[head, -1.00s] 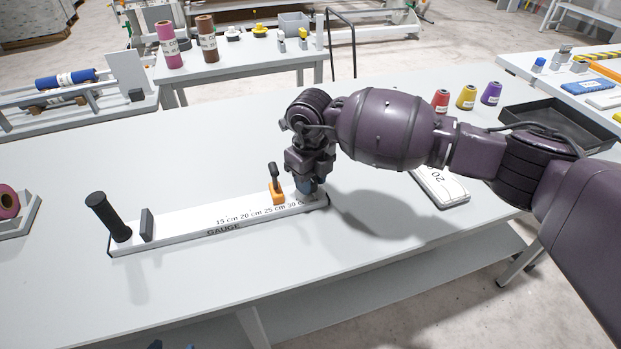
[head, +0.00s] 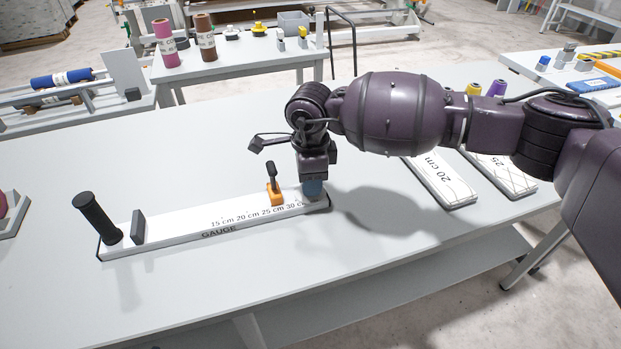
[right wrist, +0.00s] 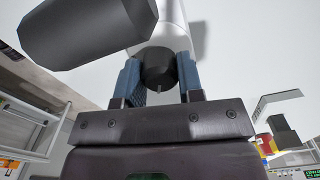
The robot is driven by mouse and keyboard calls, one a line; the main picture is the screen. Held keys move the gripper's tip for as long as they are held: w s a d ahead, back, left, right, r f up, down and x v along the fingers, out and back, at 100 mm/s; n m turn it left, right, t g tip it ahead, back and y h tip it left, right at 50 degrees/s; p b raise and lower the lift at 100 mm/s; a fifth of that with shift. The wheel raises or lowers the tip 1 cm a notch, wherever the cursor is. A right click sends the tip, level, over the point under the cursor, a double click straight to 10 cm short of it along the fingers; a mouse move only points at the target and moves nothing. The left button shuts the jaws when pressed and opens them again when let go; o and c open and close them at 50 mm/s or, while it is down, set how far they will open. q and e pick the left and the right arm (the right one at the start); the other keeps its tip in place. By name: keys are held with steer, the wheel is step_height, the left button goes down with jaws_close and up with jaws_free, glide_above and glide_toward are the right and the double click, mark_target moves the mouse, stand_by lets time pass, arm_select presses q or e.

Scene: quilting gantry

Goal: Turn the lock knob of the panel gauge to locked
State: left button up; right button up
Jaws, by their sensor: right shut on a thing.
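The panel gauge (head: 190,228) is a long white bar on the table, with length marks and the word GAUGE. A black handle (head: 97,218) and a dark upright plate (head: 138,227) stand at its left end. An orange slider (head: 275,196) with a dark lever sits by the marks. My right gripper (head: 313,188) is down at the bar's right end, hiding the knob in the head view. In the right wrist view, its blue fingers are shut on a dark round knob (right wrist: 158,68). I cannot read the knob's lock setting. My left gripper is out of view.
Two white panels, marked 20 cm (head: 440,182) and 25 (head: 503,175), lie right of my gripper. Thread cones (head: 496,88) stand behind my right arm. The table (head: 190,165) is clear behind the bar.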

steer(key=n, duration=0.2)
steer(key=shift+f+n+b, duration=0.1)
steer(key=shift+n+b, duration=0.2)
steer(key=shift+b, duration=0.05)
steer(key=shift+n, duration=0.6)
steer(key=shift+n+b, duration=0.3)
steer(key=shift+n, duration=0.2)
steer(key=o, duration=0.9)
steer(key=shift+r, duration=0.2)
step_height(320, 180, up, 11)
steer(key=shift+f+p, duration=0.2)
steer(key=shift+p, duration=0.4)
